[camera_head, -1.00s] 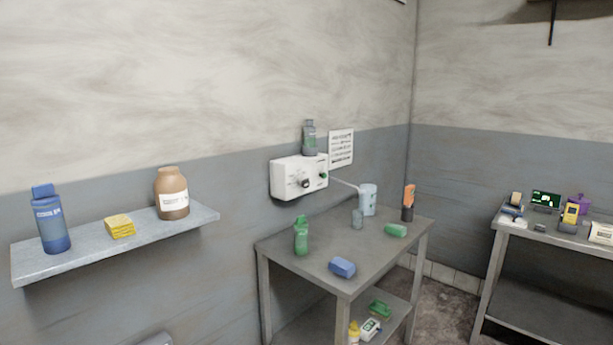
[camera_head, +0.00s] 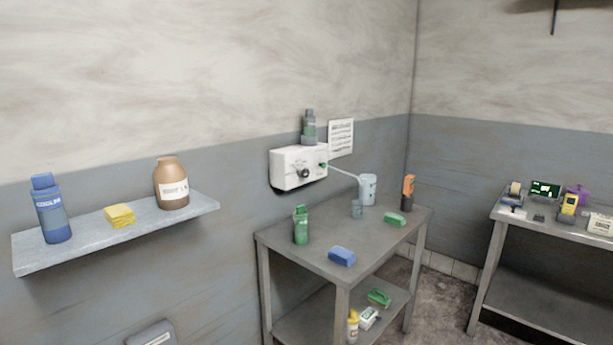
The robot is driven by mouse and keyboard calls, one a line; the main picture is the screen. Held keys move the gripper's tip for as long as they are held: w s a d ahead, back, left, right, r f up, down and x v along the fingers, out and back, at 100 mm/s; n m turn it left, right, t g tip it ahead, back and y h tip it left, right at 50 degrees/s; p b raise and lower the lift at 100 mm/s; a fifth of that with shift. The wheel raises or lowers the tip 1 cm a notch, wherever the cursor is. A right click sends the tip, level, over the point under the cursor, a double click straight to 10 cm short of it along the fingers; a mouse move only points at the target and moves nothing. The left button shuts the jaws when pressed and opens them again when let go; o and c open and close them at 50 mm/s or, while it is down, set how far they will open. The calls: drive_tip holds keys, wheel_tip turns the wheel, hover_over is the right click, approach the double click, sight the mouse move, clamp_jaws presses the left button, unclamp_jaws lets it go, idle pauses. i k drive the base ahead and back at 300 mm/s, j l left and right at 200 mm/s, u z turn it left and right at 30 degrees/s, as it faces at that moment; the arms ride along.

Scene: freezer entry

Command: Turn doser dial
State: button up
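The white doser box (camera_head: 299,167) is fixed to the wall above the back of a grey metal table. The dial's pointer setting is too small to read. A pale spout or tube (camera_head: 344,172) runs from the box's right side toward a light blue cup (camera_head: 367,189) on the table. My gripper is not in view.
The grey table (camera_head: 300,260) holds a green bottle (camera_head: 301,225), a blue sponge (camera_head: 342,256), a green sponge (camera_head: 394,219) and an orange-black item (camera_head: 408,192). A wall shelf (camera_head: 90,250) at left holds bottles and yellow cloths. Another table (camera_head: 480,290) stands at right. Floor shows between the tables.

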sight(305, 172)
drive_tip(key=i+l+u, duration=0.1)
drive_tip(key=i+l, duration=0.45)
drive_tip(key=i, duration=0.4)
drive_tip(key=i+l, duration=0.65)
drive_tip(key=i, duration=0.25)
drive_tip(key=i+l+u, duration=0.15)
drive_tip(key=i+l, duration=0.45)
drive_tip(key=i, duration=0.3)
drive_tip(key=i+l+u, duration=0.1)
drive_tip(key=i+l, duration=0.65)
drive_tip(key=i, duration=0.1)
